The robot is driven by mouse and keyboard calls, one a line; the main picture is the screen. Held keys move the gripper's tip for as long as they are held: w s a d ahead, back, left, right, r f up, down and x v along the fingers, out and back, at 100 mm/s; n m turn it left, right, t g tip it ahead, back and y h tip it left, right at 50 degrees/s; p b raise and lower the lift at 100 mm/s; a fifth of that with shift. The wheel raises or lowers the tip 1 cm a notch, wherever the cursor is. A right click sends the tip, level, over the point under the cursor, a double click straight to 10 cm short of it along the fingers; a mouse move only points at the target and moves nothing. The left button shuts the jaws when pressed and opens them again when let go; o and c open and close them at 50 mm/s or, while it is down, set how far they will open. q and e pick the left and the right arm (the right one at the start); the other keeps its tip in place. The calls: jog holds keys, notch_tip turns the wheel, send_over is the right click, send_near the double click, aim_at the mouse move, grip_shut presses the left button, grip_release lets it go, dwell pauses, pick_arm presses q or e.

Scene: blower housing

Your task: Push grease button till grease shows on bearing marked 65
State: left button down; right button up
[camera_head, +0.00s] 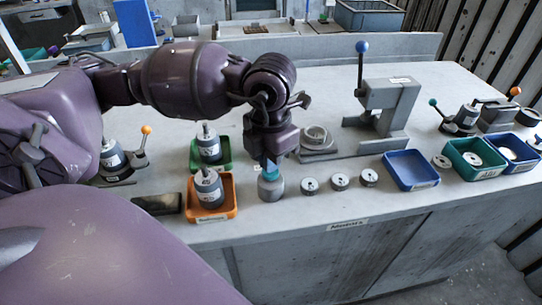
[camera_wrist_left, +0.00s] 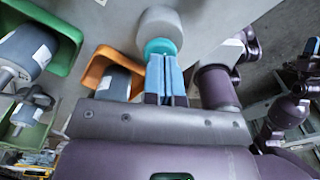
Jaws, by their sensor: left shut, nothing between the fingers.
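A grey cylinder (camera_head: 271,188) with a teal button on top stands near the front edge of the bench. It also shows in the left wrist view (camera_wrist_left: 171,24), with the teal button (camera_wrist_left: 160,47) facing my fingers. My left gripper (camera_head: 270,163) points down over it. Its blue fingers (camera_wrist_left: 168,78) are shut with nothing between them, and their tips are at the button; I cannot tell whether they press it. Several small round metal parts, perhaps bearings, stand to the right, one of them beside the cylinder (camera_head: 310,185). I cannot read a 65 or see grease on any.
An orange tray (camera_head: 212,215) and a green tray (camera_head: 221,168), each with a motor, stand left of the cylinder. A press with a blue-knobbed lever (camera_head: 388,104) stands behind. A blue tray (camera_head: 411,171) lies to the right. A dark block (camera_head: 157,204) lies at left.

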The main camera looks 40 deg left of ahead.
pick_arm(q)
jog(key=shift+f+b, duration=0.45)
jog(key=shift+f, duration=0.65)
jog(key=shift+r, duration=0.1)
jog(key=shift+r+p, duration=0.4)
jog(key=shift+r, duration=0.8)
jog(key=shift+p, duration=0.3)
